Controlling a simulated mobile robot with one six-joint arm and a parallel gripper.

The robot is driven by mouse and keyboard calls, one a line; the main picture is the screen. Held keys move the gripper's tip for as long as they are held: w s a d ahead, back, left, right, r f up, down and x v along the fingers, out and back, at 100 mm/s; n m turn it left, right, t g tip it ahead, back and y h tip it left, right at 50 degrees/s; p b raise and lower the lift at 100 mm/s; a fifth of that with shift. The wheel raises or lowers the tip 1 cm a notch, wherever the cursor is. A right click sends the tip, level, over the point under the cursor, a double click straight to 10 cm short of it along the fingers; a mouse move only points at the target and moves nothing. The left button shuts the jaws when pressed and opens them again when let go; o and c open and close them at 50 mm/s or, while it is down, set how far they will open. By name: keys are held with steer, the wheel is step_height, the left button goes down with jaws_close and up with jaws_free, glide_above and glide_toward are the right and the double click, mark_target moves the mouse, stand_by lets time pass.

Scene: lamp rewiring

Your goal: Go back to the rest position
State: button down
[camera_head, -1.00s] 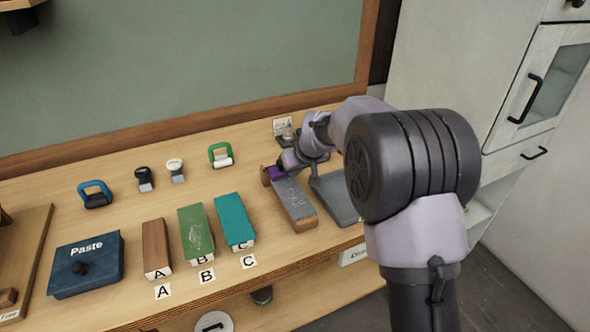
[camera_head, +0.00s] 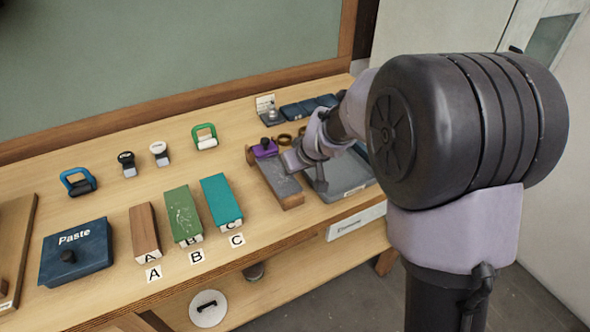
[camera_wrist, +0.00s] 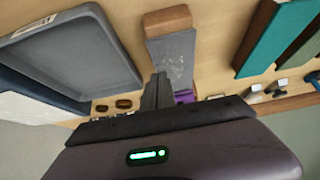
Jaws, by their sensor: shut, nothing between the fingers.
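My gripper (camera_wrist: 157,90) is shut and empty. Its dark fingers show in the middle of the wrist view, close to a grey-topped wooden block. In the head view my arm reaches in from the right over the bench (camera_head: 185,285). The gripper end (camera_head: 291,160) is beside the grey-topped block (camera_head: 280,184), above or near the grey tray's left edge. I cannot tell whether it touches the block. The fingertips are small and partly unclear in the head view.
A grey tray (camera_head: 345,187) lies right of the block, partly behind my arm. A purple-topped piece (camera_head: 265,148) stands at the block's far end. Blocks A (camera_head: 144,230), B (camera_head: 183,213) and C (camera_head: 221,199) and the blue Paste box (camera_head: 77,250) lie left.

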stand_by(0.4)
steer(key=s+d+r+m, duration=0.1)
steer(key=s+r+m, duration=0.2)
steer(key=s+r, duration=0.6)
steer(key=s+d+r+m, duration=0.1)
steer(key=s+d+m, duration=0.1)
steer(key=s, duration=0.9)
steer(key=s+d+r+m, duration=0.2)
steer(key=s+m, duration=0.2)
steer(key=s, duration=0.8)
steer(key=shift+r, duration=0.15)
